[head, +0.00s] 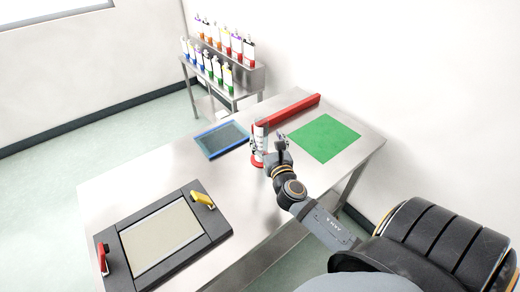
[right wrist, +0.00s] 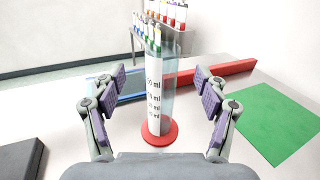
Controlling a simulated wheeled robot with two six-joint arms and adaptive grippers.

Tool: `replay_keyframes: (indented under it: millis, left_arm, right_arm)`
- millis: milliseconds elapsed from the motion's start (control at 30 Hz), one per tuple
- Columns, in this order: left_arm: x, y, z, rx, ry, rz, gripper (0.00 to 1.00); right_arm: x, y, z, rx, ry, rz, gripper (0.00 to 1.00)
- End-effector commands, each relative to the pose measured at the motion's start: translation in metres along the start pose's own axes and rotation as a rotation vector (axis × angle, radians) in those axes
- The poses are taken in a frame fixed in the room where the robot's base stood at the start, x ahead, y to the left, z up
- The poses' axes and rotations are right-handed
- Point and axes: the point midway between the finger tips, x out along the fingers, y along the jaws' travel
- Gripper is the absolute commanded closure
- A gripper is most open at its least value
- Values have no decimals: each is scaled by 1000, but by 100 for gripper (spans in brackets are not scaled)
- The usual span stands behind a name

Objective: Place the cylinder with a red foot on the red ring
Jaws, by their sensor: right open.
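The cylinder with a red foot (head: 260,139) stands upright on the metal table. It shows large in the right wrist view (right wrist: 160,95), clear with a white scale marked in ml, its round red foot (right wrist: 160,132) flat below. My right gripper (head: 270,148) is close to the cylinder in the head view. In the right wrist view its purple-padded fingers (right wrist: 160,88) are spread, one on each side of the cylinder, with gaps to both. I cannot make out a red ring separate from the red foot. My left gripper is not in view.
A red bar (head: 290,109) lies behind the cylinder. A green mat (head: 325,138) is at the right, a blue-framed tray (head: 222,139) at the left. A black-framed panel (head: 160,238) with red and yellow handles is nearer. Bottles (head: 212,65) stand on a rear shelf.

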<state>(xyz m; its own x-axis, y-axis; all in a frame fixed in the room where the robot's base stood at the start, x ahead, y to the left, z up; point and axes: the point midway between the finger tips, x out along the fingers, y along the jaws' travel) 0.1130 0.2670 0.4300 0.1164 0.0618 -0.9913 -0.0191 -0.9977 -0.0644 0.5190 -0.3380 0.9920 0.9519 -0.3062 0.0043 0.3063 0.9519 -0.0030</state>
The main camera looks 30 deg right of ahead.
Motion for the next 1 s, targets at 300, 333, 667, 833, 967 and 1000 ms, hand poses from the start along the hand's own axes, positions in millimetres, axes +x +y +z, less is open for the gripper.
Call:
replay_keyframes:
  millis: [300, 333, 667, 833, 967, 1000]
  left_arm:
    - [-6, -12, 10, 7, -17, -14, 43]
    - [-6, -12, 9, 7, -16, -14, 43]
    - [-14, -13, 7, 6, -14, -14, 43]
    - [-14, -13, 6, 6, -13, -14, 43]
    - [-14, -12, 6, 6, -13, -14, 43]
    - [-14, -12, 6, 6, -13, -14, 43]
  right_arm:
    - [28, -1, 0, 4, 1, -2, 26]
    - [30, -1, 0, 4, 1, -2, 26]
    - [77, -6, -2, 5, 2, -3, 26]
    - [79, -5, -3, 5, 3, -1, 26]
    - [79, -5, -3, 5, 3, -2, 33]
    - [79, -5, -3, 5, 3, -2, 39]
